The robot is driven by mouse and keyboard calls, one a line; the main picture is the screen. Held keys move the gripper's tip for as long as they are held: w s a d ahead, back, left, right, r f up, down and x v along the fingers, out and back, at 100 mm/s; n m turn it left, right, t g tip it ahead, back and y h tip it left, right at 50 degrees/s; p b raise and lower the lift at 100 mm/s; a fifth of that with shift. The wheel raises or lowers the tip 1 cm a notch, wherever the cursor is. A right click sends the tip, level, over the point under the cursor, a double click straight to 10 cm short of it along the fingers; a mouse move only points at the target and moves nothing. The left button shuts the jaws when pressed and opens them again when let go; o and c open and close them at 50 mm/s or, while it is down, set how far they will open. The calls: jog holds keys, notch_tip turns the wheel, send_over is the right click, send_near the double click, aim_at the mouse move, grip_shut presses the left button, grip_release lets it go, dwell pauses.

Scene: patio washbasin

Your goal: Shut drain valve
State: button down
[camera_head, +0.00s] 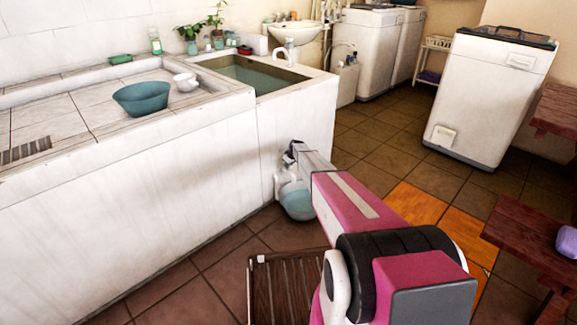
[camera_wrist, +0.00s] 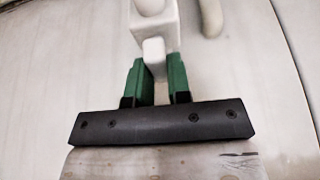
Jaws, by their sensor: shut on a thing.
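The drain valve (camera_wrist: 153,27) is a white piece at the top middle of the wrist view, with a pale tab hanging below its body. My gripper (camera_wrist: 158,72) has its two green fingers closed on either side of that tab, against the pale wall. In the head view my gripper (camera_head: 291,156) is at the side of the white washbasin (camera_head: 318,110), low on its outer wall. My arm hides most of the valve there, and I cannot tell its turn angle.
A teal bucket (camera_head: 297,201) stands on the floor under my gripper. A slatted wooden rack (camera_head: 283,287) is in front. Dark red benches (camera_head: 530,240) and a white washing machine (camera_head: 490,98) stand at the right.

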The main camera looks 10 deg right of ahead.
jog(key=c, duration=1.1)
grip_release()
jog(key=shift+o, duration=0.2)
jog(key=v, duration=1.1)
jog(key=shift+f, duration=0.1)
jog(key=s+r+m+g+h, duration=0.1)
jog(key=s+r, duration=0.4)
jog(key=s, duration=1.3)
jog(key=s+a+r+m+g, duration=0.1)
jog(key=s+r+m, duration=0.2)
jog(key=s, duration=1.5)
jog(key=s+a+r+m+g+h, duration=0.1)
jog(key=s+r+m, duration=0.2)
jog(key=s+r, duration=0.6)
jog(key=s, duration=0.9)
jog(key=shift+a+r+g+h, duration=0.15)
jog(key=shift+a+g+h, duration=0.05)
jog(key=shift+g+h, duration=0.1)
